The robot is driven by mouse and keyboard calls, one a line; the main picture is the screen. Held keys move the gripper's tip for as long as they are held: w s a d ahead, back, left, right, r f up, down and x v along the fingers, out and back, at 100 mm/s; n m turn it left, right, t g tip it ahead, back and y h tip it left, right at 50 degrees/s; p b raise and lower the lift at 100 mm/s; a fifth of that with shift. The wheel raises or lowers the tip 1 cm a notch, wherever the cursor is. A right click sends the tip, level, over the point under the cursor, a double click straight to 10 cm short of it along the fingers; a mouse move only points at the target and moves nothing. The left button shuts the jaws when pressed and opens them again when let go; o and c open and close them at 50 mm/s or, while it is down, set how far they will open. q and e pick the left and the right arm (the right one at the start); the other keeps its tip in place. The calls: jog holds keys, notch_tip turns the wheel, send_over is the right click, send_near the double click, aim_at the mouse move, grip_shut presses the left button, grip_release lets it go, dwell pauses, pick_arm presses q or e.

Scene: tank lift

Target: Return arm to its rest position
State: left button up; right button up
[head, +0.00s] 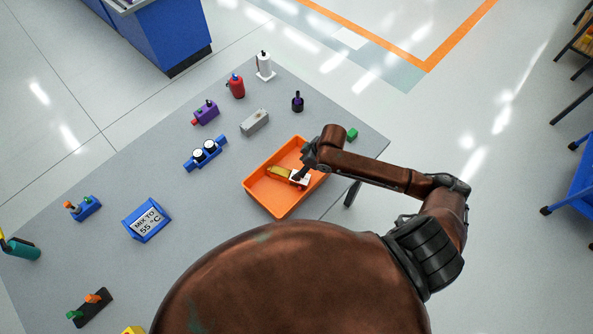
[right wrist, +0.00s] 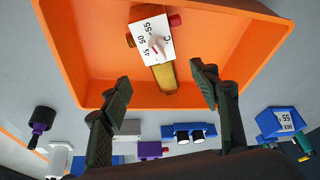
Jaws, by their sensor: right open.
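My right gripper (head: 306,168) is over the orange tray (head: 262,199) at the table's right end. In the tray lies a thermometer-like piece with a white scale face (head: 300,181) and a brass-coloured body (head: 279,172). My left gripper is not in view.
On the grey table (head: 200,245) stand a blue "MIX TO 55 °C" sign (head: 147,221), a blue piece with two round dials (head: 205,153), a grey block (head: 255,122), a purple piece (head: 205,112), a red bottle (head: 236,87) and a white bottle (head: 264,67). A green block (head: 352,134) lies behind my right arm.

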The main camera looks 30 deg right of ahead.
jog(key=shift+s+d+r, duration=0.15)
jog(key=shift+s+r, duration=0.05)
jog(key=shift+r, duration=0.35)
jog(key=s+a+f, duration=0.2)
jog(key=s+a, duration=0.2)
jog(key=s+d+m+h, duration=0.2)
jog(key=s+d+m, duration=0.25)
jog(key=s, duration=0.45)
jog(key=s+d+m+h, duration=0.2)
jog(key=s+d+m, duration=0.3)
jog(key=s, duration=0.5)
notch_tip(320, 180, down, 33)
jog(key=s+n+g+b, duration=0.1)
jog(key=n+b, duration=0.1)
jog(key=b, duration=0.3)
jog(key=s+f+b, duration=0.2)
jog(key=s+f, duration=0.7)
jog(key=f, duration=0.3)
jog(key=s+f+g+b, duration=0.1)
jog(key=s+f+b, duration=0.2)
jog(key=s+f, duration=0.7)
notch_tip(320, 180, down, 2)
jog(key=shift+s+y, duration=0.15)
jog(key=shift+y, duration=0.25)
